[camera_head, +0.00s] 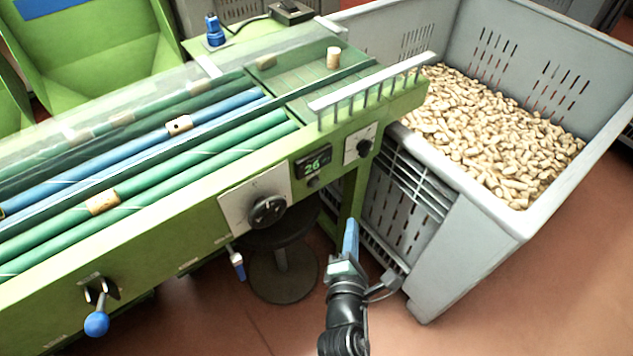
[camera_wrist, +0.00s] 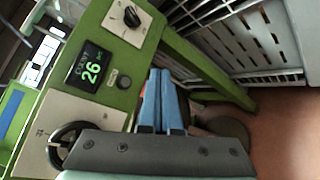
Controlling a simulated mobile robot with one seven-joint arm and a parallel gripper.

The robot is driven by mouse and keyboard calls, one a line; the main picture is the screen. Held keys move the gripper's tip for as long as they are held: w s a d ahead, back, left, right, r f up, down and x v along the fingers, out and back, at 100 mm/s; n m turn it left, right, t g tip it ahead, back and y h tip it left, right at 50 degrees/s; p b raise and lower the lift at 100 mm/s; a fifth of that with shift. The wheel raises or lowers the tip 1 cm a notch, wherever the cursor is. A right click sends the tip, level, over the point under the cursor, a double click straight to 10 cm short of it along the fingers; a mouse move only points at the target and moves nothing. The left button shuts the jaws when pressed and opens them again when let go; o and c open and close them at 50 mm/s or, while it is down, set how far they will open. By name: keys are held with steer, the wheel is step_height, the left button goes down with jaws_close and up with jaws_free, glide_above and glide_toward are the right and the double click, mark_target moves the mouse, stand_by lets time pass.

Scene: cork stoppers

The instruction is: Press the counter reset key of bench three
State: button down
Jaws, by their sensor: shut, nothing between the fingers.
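The counter (camera_head: 313,164) on the front of the green bench shows 26; it also reads 26 in the wrist view (camera_wrist: 88,68). A small dark round key (camera_wrist: 124,82) sits beside the display in the wrist view, next to a small label plate. In the head view this key (camera_head: 313,182) is just below the display. My gripper (camera_head: 351,224) has its blue fingers shut and empty, in front of the bench and lower right of the counter. In the wrist view my gripper (camera_wrist: 160,74) is to the right of the key and apart from it.
A black knob (camera_head: 267,209) is left of the counter and a smaller knob (camera_head: 364,146) right of it. A blue-ended lever (camera_head: 97,322) juts out at lower left. A grey crate of corks (camera_head: 470,240) stands close on the right. A dark stool (camera_head: 285,270) is under the bench.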

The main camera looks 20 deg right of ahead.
mark_target(316, 185)
steer(key=w+a+b, duration=0.3)
steer(key=w+b, duration=0.2)
steer(key=w, duration=0.3)
steer(key=shift+w, duration=0.2)
steer(key=shift+w, duration=0.1)
stand_by(2.0)
steer(key=shift+w+a+b, duration=0.15)
steer(key=shift+w+b, duration=0.15)
steer(key=shift+w+a, duration=0.2)
steer(key=shift+w, duration=0.2)
stand_by(0.6)
steer(key=shift+s+r, duration=0.1)
steer(key=shift+s+d+p, duration=0.35)
steer(key=shift+s+p, duration=0.1)
steer(key=shift+s, duration=0.25)
steer(key=shift+s, duration=0.1)
